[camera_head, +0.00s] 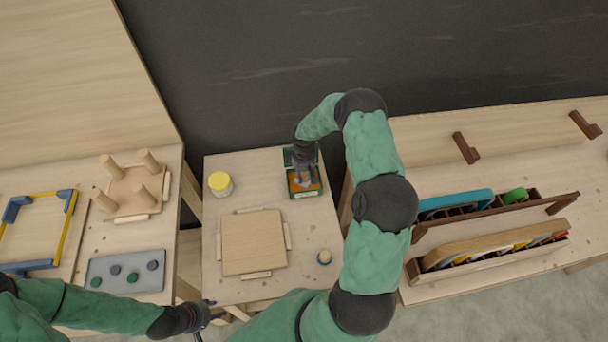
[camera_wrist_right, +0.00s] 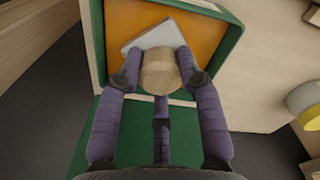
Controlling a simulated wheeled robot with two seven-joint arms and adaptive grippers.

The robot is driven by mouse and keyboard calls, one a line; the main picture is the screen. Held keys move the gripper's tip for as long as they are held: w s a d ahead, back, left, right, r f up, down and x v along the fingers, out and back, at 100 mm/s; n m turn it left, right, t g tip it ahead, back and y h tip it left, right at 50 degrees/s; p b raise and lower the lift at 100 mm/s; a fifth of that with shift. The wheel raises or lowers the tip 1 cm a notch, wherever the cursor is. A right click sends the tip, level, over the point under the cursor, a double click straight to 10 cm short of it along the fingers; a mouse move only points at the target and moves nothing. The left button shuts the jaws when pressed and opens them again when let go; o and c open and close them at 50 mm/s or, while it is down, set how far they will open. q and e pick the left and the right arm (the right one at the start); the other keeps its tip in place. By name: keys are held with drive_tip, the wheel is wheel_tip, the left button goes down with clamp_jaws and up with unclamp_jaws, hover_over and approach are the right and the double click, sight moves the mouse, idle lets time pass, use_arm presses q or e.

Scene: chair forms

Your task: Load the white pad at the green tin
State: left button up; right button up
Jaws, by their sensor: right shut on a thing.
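My right gripper (camera_head: 303,176) reaches down into the tin. Its fingers (camera_wrist_right: 160,72) are shut on a round wooden handle (camera_wrist_right: 158,70). The white pad (camera_wrist_right: 160,35) shows beyond the handle, low over or on the orange surface; I cannot tell whether it touches. My left gripper (camera_head: 210,314) is empty at the table's front left, fingers spread.
A square wooden board (camera_head: 252,243) with edge strips lies mid-table. A pegged block (camera_head: 136,192) and grey tray (camera_head: 126,272) are left, racks (camera_head: 490,245) right.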

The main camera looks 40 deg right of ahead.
sight(304, 174)
drive_tip(key=shift+s, duration=0.1)
idle(0.5)
drive_tip(key=shift+r+p, duration=1.95)
drive_tip(key=shift+r, duration=1.55)
drive_tip(key=shift+f, duration=0.1)
